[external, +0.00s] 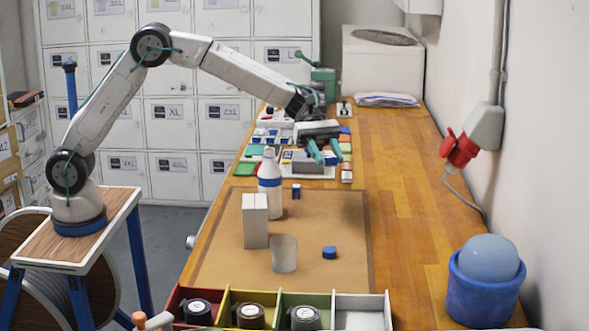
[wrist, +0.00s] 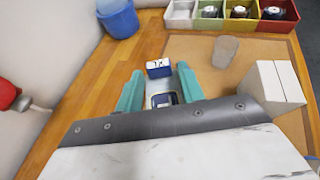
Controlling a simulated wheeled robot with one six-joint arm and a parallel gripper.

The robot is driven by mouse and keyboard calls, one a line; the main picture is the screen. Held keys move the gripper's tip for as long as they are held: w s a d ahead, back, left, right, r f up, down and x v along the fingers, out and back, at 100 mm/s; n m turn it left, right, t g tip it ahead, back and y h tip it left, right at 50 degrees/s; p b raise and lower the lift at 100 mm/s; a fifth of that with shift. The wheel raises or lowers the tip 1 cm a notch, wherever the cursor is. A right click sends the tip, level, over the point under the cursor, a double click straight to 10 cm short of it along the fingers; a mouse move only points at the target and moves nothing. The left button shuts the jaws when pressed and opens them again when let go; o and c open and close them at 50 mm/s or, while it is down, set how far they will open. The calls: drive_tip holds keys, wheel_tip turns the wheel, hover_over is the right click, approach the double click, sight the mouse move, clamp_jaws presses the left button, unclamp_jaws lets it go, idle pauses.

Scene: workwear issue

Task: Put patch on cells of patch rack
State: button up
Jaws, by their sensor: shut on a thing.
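My gripper (external: 327,155) reaches down over the far part of the wooden bench, its two teal fingers above the grey-white patch rack (external: 310,171). In the wrist view my gripper (wrist: 160,75) has a small dark blue patch with a pale border (wrist: 163,99) between its fingers, and it is shut on it. The patch is partly hidden by the gripper body. A small blue block with a white top (wrist: 158,67) shows near the fingertips; I cannot tell whether it touches them. The rack's cells are mostly hidden by my gripper and too small to read.
A green flat piece (external: 246,169) and several coloured pieces lie around the rack.

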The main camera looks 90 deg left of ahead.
drive_tip(key=s+d+m+g, duration=0.2)
drive_tip(key=d+m+g, duration=0.1)
drive_tip(key=m+g+h, duration=0.1)
drive_tip(key=m+g, duration=0.1)
hover_over(302, 231)
wheel_tip(302, 231, down, 12)
drive_tip(key=shift+f, duration=2.5)
drive_tip(key=shift+f, duration=0.15)
drive_tip(key=o, duration=0.9)
